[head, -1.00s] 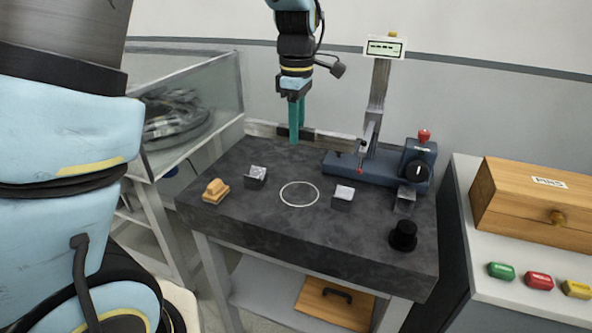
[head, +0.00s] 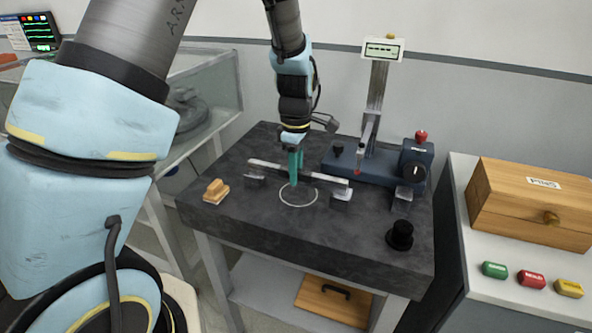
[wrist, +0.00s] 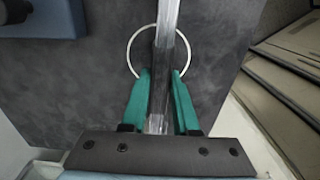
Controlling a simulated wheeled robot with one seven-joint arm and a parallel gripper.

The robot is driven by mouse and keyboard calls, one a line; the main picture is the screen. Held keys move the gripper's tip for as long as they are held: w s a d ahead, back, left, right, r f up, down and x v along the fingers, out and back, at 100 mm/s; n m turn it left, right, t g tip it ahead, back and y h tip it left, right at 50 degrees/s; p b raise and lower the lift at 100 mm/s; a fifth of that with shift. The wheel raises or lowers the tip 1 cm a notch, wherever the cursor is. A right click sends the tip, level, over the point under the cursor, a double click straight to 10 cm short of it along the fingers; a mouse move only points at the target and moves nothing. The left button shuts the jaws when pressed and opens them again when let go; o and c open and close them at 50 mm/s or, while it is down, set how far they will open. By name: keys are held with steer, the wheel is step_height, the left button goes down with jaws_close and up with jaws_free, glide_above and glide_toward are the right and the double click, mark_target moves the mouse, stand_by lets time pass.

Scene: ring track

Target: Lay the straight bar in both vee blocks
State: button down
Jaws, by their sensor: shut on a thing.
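The straight bar (head: 328,180) is a long grey metal bar, held level by its middle in my gripper (head: 295,174). In the wrist view the bar (wrist: 167,35) runs between the two green fingers of my gripper (wrist: 161,76), over the white ring. In the head view, its left end lies over the left vee block (head: 254,181) and its right end over the right vee block (head: 342,195). The bar partly hides the tops of both blocks. I cannot tell whether it touches the vees or hangs just above them.
The dark stone table (head: 300,227) has a white ring (head: 315,200) between the blocks. A wooden-topped block (head: 215,191) stands left, a black knob (head: 400,235) right. Close behind the right end stands a blue gauge stand (head: 345,155). The front of the table is clear.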

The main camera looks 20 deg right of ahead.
steer(key=shift+f, duration=0.1)
steer(key=shift+f, duration=0.35)
steer(key=shift+f, duration=0.1)
steer(key=c, duration=0.7)
jaws_free()
